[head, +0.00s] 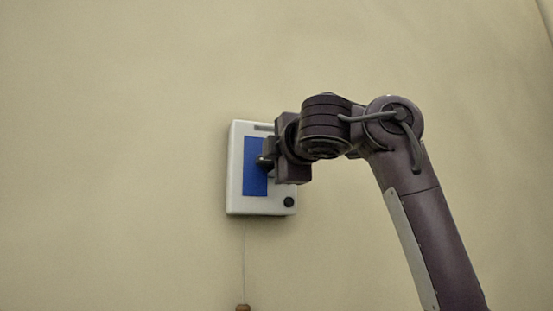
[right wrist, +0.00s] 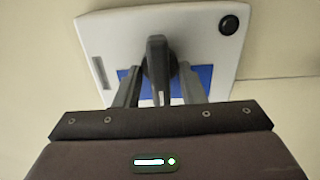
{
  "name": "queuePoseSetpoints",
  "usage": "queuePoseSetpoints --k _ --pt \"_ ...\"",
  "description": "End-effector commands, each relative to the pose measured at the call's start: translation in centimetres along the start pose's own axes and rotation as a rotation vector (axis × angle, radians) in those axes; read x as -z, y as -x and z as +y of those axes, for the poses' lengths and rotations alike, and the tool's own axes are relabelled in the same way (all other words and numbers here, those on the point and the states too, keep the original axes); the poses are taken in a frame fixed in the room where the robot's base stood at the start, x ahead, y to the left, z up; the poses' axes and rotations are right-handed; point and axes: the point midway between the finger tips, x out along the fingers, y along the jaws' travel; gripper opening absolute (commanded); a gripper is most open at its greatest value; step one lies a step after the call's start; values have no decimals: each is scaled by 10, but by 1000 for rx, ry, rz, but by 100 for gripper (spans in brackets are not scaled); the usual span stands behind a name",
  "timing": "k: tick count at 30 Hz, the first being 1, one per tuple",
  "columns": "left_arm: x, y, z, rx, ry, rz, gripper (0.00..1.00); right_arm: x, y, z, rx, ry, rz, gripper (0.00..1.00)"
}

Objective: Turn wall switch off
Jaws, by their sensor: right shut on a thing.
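The wall switch (head: 234,190) is a white box on the wall with a blue panel, left of centre in the head view. It also fills the top of the right wrist view (right wrist: 205,32). A dark lever (right wrist: 157,55) stands out from its blue panel. My right gripper (head: 265,161) reaches in from the right, in front of the panel, and hides part of it. Its fingers lie on either side of the lever and are shut on it. My left gripper is not in view.
A round black knob (head: 289,202) is at the box's lower right corner. A thin cord (head: 244,265) hangs below the box, with a small brown piece (head: 243,307) at the picture's bottom edge. The beige wall (head: 110,120) around is bare.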

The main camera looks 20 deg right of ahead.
Motion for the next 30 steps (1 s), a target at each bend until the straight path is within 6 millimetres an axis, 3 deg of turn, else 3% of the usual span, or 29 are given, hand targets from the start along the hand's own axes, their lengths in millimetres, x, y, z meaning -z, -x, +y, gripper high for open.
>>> queuePoseSetpoints --k 6,7,20,30 --pt "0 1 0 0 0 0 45 -1 2 3 -6 -3 -1 14" --pt "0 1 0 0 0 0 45 -1 2 3 -6 -3 -1 40" --pt "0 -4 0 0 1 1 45 0 5 0 -4 -3 1 40" --pt "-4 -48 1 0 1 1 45 -1 59 -5 -5 -4 0 40"
